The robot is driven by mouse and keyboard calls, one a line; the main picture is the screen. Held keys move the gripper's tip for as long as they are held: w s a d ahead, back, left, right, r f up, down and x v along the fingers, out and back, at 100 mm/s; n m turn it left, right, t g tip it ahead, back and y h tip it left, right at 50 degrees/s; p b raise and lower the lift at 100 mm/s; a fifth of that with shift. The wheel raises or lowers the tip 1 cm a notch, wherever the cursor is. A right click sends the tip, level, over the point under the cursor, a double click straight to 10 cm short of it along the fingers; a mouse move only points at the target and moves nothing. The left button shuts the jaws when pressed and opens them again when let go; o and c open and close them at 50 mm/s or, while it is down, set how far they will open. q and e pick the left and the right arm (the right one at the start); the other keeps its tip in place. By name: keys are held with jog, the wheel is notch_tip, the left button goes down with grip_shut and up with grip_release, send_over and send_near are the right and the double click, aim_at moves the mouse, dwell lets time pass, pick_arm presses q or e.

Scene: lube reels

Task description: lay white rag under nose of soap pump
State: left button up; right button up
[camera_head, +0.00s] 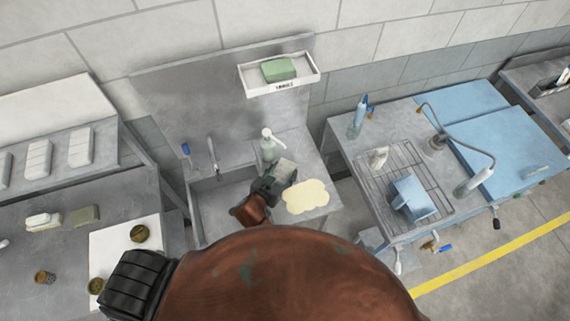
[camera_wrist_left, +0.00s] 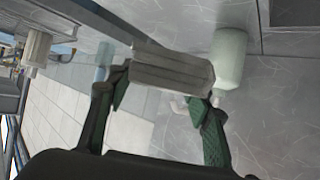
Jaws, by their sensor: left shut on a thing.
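The soap pump (camera_head: 268,147) is a pale green bottle with a white pump head, standing upright on the metal counter right of the sink; it also shows in the left wrist view (camera_wrist_left: 230,58). My left gripper (camera_head: 270,187) is shut on a greyish-white folded block, which looks like the white rag (camera_head: 285,171). The rag also shows between the fingers in the left wrist view (camera_wrist_left: 172,75). In the head view it is just in front and to the right of the bottle; whether it touches the counter or bottle is unclear. My right gripper is not in view.
A flat cream-coloured patch (camera_head: 306,197) lies on the counter right of my left gripper. The sink basin (camera_head: 222,208) and tap (camera_head: 213,155) are to the left. A wall tray (camera_head: 279,88) holds a green block above. A table with a wire rack (camera_head: 405,165) stands right.

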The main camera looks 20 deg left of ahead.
aim_at(284, 163)
pick_arm(q)
jog(key=w, duration=0.1)
jog(key=w+f, duration=0.1)
jog(key=w, duration=0.1)
jog(key=w+a, duration=0.1)
jog(key=shift+w+f, duration=0.2)
jog(key=shift+f, duration=0.2)
jog(key=w+f, duration=0.2)
jog(key=f, duration=0.1)
jog(key=w+a+f, duration=0.1)
jog(key=f, duration=0.1)
jog(key=shift+w, duration=0.35)
jog(key=shift+w+f, duration=0.35)
jog(key=shift+f, duration=0.15)
notch_tip(284, 163, down, 3)
jog(key=shift+r, duration=0.1)
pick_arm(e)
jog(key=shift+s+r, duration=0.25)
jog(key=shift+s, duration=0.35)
pick_arm(q)
jog(key=shift+f, duration=0.2)
jog(key=o, duration=1.2)
jog(key=shift+o, duration=0.2)
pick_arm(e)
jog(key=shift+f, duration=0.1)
